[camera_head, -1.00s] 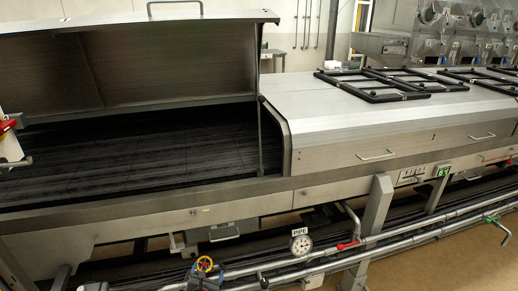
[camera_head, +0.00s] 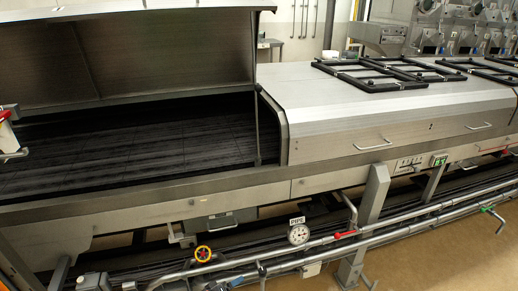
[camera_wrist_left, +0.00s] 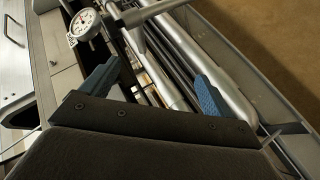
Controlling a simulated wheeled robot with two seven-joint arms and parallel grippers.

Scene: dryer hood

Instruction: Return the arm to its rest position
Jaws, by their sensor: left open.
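My left gripper (camera_wrist_left: 158,72) shows in the left wrist view, its two blue fingers spread apart with nothing between them. Pipes run behind the fingers, and the round gauge (camera_wrist_left: 84,22) is beyond the left finger. I cannot clearly make out this gripper in the head view. The left dryer hood (camera_head: 150,60) is raised, showing the dark bed (camera_head: 130,145) below it. My right gripper is not in view.
The closed hood section (camera_head: 370,115) has black frames (camera_head: 385,75) on top. Bare floor (camera_head: 440,265) lies at lower right.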

